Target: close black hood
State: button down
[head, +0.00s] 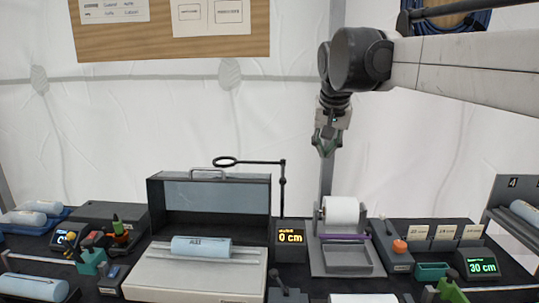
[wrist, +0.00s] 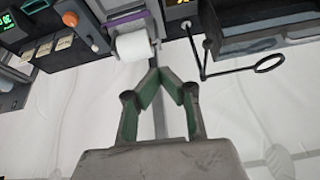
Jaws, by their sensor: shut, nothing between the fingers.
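The black hood (head: 235,194) stands raised at the back of a light grey machine base (head: 150,277), left of centre on the bench. It has a dark frame, a paler inner panel and a grey handle at its top edge. Part of a dark box-like shape that looks like the hood (wrist: 265,30) shows at the upper right of the wrist view. A pale blue roll (head: 205,247) lies on the base in front of the hood. My gripper (head: 326,148) is shut and empty, high above the bench and to the right of the hood, well apart from it.
A black stand with a ring (head: 283,185) rises beside the hood's right side. A white roll dispenser (head: 341,212) stands right of centre. Displays (head: 290,237), small controls and more rolls (head: 32,287) crowd the bench. The air around my gripper is clear.

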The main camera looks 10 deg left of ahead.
jog(key=w+a+r+p, duration=0.25)
jog(key=w+a, duration=0.35)
jog(key=a, duration=0.3)
jog(key=g+p, duration=0.1)
jog(key=p, duration=0.6)
send_over(214, 178)
notch_tip(214, 178, down, 4)
jog(key=shift+n, duration=0.4)
jog(key=x, duration=1)
jog(key=shift+d, duration=0.15)
jog(key=shift+s+d+r, duration=0.15)
jog(key=shift+s+r, duration=0.05)
jog(key=shift+s, duration=0.6)
jog(key=shift+s+d+f+p, duration=0.1)
jog(key=shift+s+p, duration=0.1)
jog(key=shift+s, duration=0.4)
jog(key=shift+s+d+p, duration=0.1)
jog(key=shift+s+p, duration=0.05)
jog(key=shift+s, duration=0.4)
jog(key=shift+s, duration=0.1)
